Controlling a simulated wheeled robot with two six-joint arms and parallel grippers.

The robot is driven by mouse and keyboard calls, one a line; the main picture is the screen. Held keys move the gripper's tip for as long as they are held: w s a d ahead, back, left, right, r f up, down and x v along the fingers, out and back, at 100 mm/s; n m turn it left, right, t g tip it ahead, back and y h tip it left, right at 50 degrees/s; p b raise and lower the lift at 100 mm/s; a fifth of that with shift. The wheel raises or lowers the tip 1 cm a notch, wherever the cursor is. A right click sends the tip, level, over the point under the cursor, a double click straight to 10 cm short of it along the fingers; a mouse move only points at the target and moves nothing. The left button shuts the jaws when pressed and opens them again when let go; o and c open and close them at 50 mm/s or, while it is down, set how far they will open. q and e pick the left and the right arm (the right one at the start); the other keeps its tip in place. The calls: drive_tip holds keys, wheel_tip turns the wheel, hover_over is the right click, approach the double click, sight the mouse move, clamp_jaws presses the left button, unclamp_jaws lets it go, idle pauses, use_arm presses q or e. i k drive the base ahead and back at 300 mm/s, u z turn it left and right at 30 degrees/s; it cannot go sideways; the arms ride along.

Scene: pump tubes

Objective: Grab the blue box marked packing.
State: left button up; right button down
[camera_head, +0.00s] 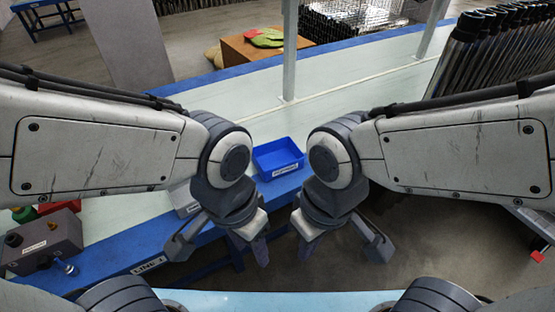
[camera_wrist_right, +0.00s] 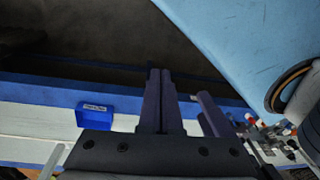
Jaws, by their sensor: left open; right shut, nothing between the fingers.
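The blue box (camera_head: 277,156) is an open-topped tray with a small white label on its front wall. It stands on the white table by its blue front edge, between and beyond my two wrists in the head view. It also shows left of the fingers in the right wrist view (camera_wrist_right: 95,119). The label is too small to read surely. My left gripper (camera_head: 251,248) is open and empty, hanging in front of the table. Neither gripper touches the box.
The table (camera_head: 350,110) has a blue edge and an upright post (camera_head: 290,55) behind the box. A grey device with knobs (camera_head: 42,243) stands at the left. A row of dark tubes (camera_head: 500,50) stands at the back right. A brown carton (camera_head: 262,48) is beyond the table.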

sight(275, 158)
drive_tip(key=z, duration=0.5)
drive_tip(key=i, duration=1.5)
drive_tip(key=u, duration=0.95)
